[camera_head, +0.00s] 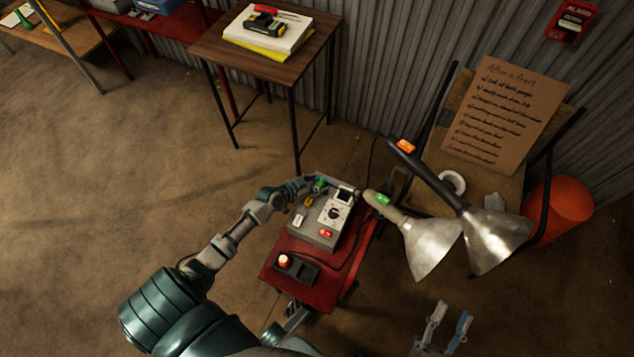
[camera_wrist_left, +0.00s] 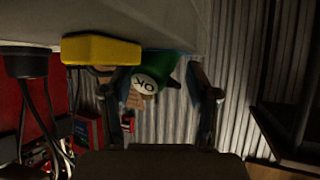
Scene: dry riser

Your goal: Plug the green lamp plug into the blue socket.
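The green plug (camera_wrist_left: 168,66) with a round white "OK" label is between my left gripper's fingers in the left wrist view, close against the grey box (camera_wrist_left: 200,22). In the head view my left gripper (camera_head: 316,184) is at the back left edge of the grey box (camera_head: 318,236), with green at its tips. Its fingers stand well apart; whether both press on the plug is unclear. A lamp with a green tag (camera_head: 382,199) has a metal shade (camera_head: 432,247). My right gripper (camera_head: 444,322) is open and empty at bottom right.
The box stands on a red cart (camera_head: 293,250) and carries a yellow part (camera_head: 308,201), a red part (camera_head: 326,233) and a dial panel (camera_head: 338,212). A second, orange-tagged lamp (camera_head: 500,240) and a chair with a cardboard sign (camera_head: 505,115) stand right. Floor left is clear.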

